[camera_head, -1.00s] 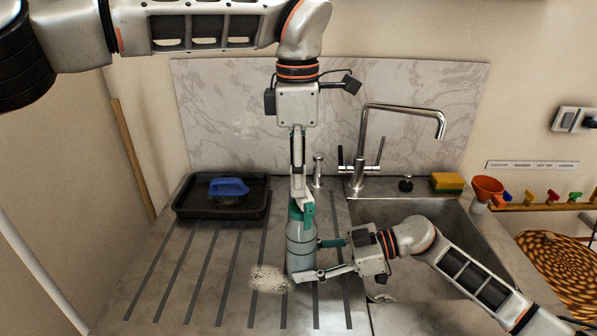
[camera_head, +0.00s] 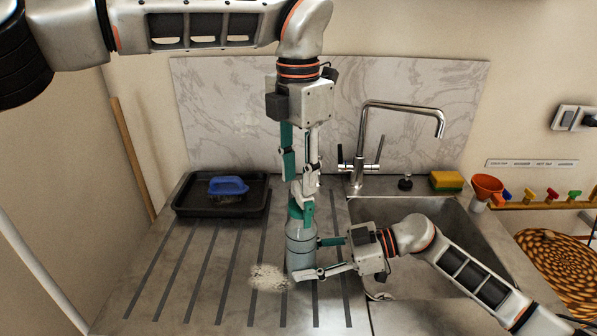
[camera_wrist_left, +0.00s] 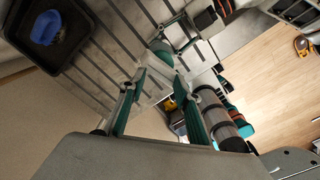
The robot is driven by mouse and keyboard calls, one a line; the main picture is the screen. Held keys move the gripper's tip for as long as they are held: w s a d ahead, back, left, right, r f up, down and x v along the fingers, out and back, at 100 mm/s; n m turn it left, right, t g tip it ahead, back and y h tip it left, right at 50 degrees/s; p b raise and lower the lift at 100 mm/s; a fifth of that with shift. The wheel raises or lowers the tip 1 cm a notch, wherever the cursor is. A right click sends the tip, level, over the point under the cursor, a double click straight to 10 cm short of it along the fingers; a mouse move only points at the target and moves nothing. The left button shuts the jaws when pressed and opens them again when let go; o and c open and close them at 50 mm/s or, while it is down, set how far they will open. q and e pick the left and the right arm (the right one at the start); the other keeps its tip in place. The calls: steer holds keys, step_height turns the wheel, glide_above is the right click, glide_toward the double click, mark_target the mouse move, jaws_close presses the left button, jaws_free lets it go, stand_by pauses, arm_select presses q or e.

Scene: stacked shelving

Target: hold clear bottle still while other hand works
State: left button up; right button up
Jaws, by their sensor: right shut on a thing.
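The clear bottle (camera_head: 299,248) stands upright on the grooved drainboard, left of the sink. My right gripper (camera_head: 318,258) comes in from the right and is shut around the bottle's body. My left gripper (camera_head: 300,203) points straight down over the bottle, with its fingertips at the bottle's top.
A pale speckled patch (camera_head: 268,278) lies just left of the bottle. A black tray (camera_head: 186,208) holding a blue-handled brush (camera_head: 228,187) sits at the back left. The tap (camera_head: 360,150) rises behind the sink (camera_head: 455,228). A sponge (camera_head: 446,181) and orange funnel (camera_head: 487,187) are farther right.

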mark_target(298, 186)
arm_select(q)
steer(key=shift+s+a+f, duration=0.1)
steer(key=shift+s+f, duration=0.05)
steer(key=shift+f, duration=0.85)
arm_select(e)
steer(key=shift+s+a, duration=0.1)
arm_select(q)
steer(key=o, duration=0.5)
steer(key=shift+f, duration=0.55)
arm_select(e)
steer(key=shift+r, duration=0.1)
arm_select(q)
steer(key=o, duration=0.4)
steer(key=shift+f, duration=0.45)
steer(key=shift+c, duration=0.2)
steer(key=shift+r, duration=0.15)
jaws_close()
steer(key=m, duration=0.4)
steer(key=shift+w, duration=0.2)
steer(key=shift+m, duration=0.9)
